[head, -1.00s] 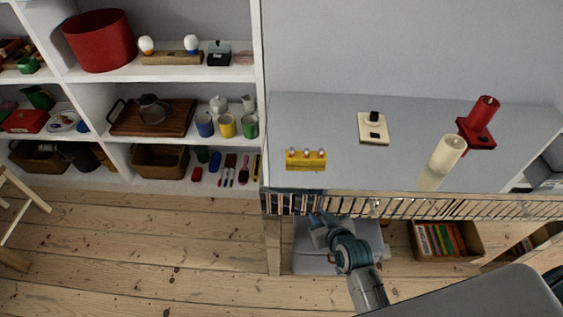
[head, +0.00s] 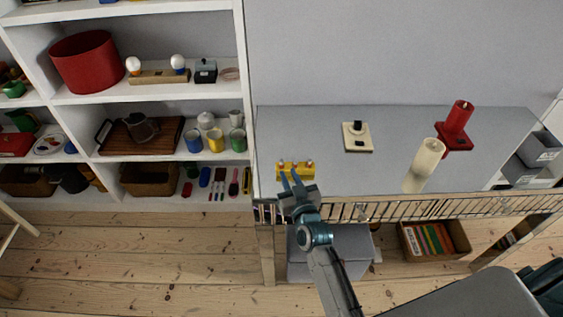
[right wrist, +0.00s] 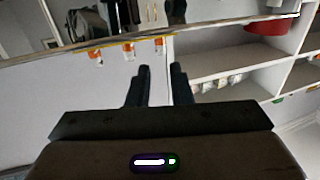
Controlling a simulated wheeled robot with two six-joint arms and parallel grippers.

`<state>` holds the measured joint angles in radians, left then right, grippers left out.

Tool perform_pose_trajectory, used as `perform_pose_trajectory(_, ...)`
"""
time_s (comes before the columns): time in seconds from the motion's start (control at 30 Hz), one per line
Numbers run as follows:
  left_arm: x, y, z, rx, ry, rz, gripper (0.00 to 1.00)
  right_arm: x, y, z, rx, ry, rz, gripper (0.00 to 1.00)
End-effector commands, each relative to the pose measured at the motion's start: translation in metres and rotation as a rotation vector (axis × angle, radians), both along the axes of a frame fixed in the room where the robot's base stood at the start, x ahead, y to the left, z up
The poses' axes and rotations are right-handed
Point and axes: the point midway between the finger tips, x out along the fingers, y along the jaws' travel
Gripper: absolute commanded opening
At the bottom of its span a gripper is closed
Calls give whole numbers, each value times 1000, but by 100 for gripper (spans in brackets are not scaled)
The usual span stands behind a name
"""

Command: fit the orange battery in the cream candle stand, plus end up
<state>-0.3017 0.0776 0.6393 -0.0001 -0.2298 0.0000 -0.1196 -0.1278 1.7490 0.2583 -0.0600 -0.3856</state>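A yellow holder (head: 281,169) stands near the front left of the grey tabletop, with several small batteries upright in it. In the right wrist view the batteries (right wrist: 128,48) look orange with pale tops; which end is plus cannot be read. The cream stand (head: 351,144), a square plate with black parts, lies on the tabletop to the right. A cream candle (head: 425,165) stands further right, apart from the stand. My right gripper (head: 291,178) is open and empty at the holder's near side, partly covering it; its two fingers (right wrist: 161,72) point toward the holder. My left gripper is out of view.
A red candle (head: 459,117) stands on a red base (head: 455,139) at the back right. A slatted rail (head: 400,209) runs along the table's front edge. White shelves (head: 165,95) with many objects stand left. The tabletop between holder and cream stand is clear.

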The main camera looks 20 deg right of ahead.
Motion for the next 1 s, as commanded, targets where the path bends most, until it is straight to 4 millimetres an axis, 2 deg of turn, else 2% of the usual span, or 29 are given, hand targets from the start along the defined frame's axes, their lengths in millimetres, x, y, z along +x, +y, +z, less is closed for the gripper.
perform_pose_trajectory(0.1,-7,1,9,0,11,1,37,15,0,3,1,1,1,19)
perform_pose_trajectory(0.33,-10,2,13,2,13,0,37,30,1,1,1,0,0,19)
perform_pose_trajectory(0.6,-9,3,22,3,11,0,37,67,2,-1,0,1,0,19)
perform_pose_trajectory(0.93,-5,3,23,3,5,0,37,72,2,-3,1,2,0,19)
perform_pose_trajectory(1.0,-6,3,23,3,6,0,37,72,2,-3,1,2,0,5)
